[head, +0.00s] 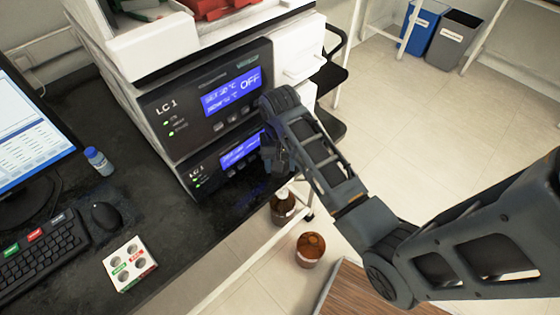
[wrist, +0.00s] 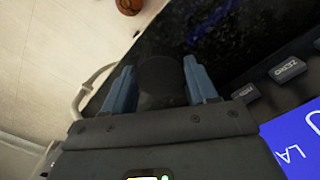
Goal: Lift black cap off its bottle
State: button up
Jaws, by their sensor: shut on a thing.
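The black cap (wrist: 162,78) is a dark round shape between the two blue fingers of my gripper (wrist: 161,72) in the wrist view. The fingers are shut on it, one on each side. Under the cap is a dim shape; I cannot tell whether it is its bottle. In the head view my gripper (head: 273,158) is in front of the lower LC 1 panel, over the counter's right end. The cap cannot be made out there.
The stacked LC 1 units (head: 205,95) stand close by my gripper. Brown bottles (head: 310,250) stand below, beyond the counter's edge. A small blue-capped bottle (head: 98,160), mouse (head: 106,215), keyboard (head: 45,250) and white holed rack (head: 130,264) are on the black counter.

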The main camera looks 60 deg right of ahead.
jog(key=shift+f, duration=0.2)
jog(key=o, duration=1.1)
jog(key=shift+r, duration=3.95)
